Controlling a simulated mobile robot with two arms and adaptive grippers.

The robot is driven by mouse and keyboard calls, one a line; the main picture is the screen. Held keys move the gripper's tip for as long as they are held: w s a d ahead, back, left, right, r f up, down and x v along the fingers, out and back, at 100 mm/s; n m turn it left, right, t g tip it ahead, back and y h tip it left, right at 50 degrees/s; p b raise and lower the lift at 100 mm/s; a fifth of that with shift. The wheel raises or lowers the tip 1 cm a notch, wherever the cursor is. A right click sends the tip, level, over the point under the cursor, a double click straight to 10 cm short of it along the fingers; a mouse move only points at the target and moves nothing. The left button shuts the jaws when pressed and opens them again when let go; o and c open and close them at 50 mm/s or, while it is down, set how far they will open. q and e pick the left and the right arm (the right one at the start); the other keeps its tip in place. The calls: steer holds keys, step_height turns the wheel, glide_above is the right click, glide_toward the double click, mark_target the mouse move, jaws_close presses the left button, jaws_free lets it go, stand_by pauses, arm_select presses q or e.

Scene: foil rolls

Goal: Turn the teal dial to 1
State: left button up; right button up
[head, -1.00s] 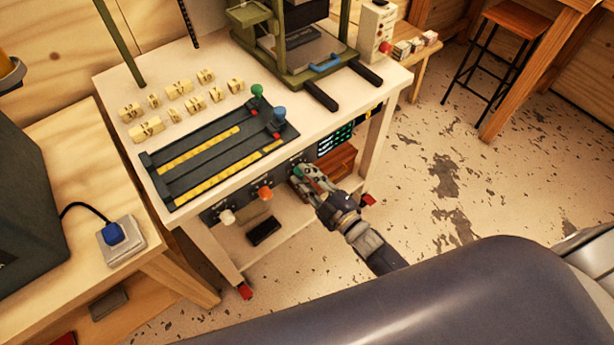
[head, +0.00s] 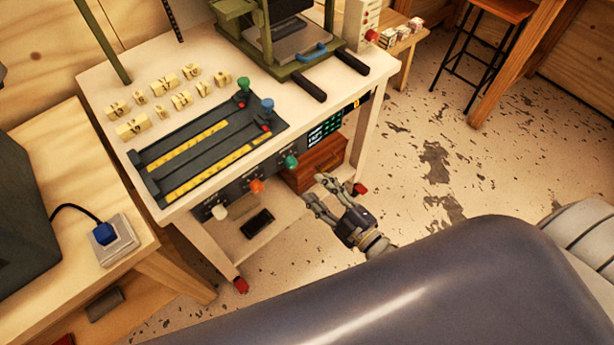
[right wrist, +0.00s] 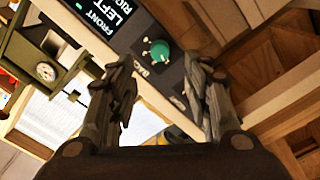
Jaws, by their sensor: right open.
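The teal dial (head: 291,162) is the rightmost of three knobs on the dark front panel of the white table, left of the small screen. It also shows in the right wrist view (right wrist: 156,52), beyond and between the fingers. Its number marks are too small to read. My right gripper (head: 316,192) is open and empty, below and to the right of the dial and apart from it. In the right wrist view its two fingers (right wrist: 165,90) stand wide apart. My left gripper is not in view.
A white knob (head: 220,212) and an orange knob (head: 256,186) are on the same panel. A lit screen (head: 325,131) sits right of the dial. A wooden box (head: 318,163) is under the table, close to my gripper. Open floor lies to the right.

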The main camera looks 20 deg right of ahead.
steer(key=shift+v, duration=1.6)
steer(key=s+d+f+m+g+h, duration=0.2)
steer(key=s+f+m+g, duration=0.15)
steer(key=f, duration=0.85)
steer(key=s+d+f+m+g+h, duration=0.25)
steer(key=s+f+g, duration=0.2)
steer(key=f, duration=0.75)
steer(key=s+f+m+g, duration=0.2)
steer(key=s+f, duration=0.3)
steer(key=s, duration=0.3)
steer(key=s+f+m+g+h, duration=0.1)
steer(key=s+f+m+g, duration=0.1)
steer(key=s, duration=0.6)
steer(key=s+f+m+g, duration=0.1)
steer(key=s+f+g, duration=0.3)
steer(key=s+f, duration=0.3)
steer(key=shift+s+f+m+h, duration=0.35)
steer(key=shift+s+f+m, duration=0.05)
steer(key=shift+s, duration=0.05)
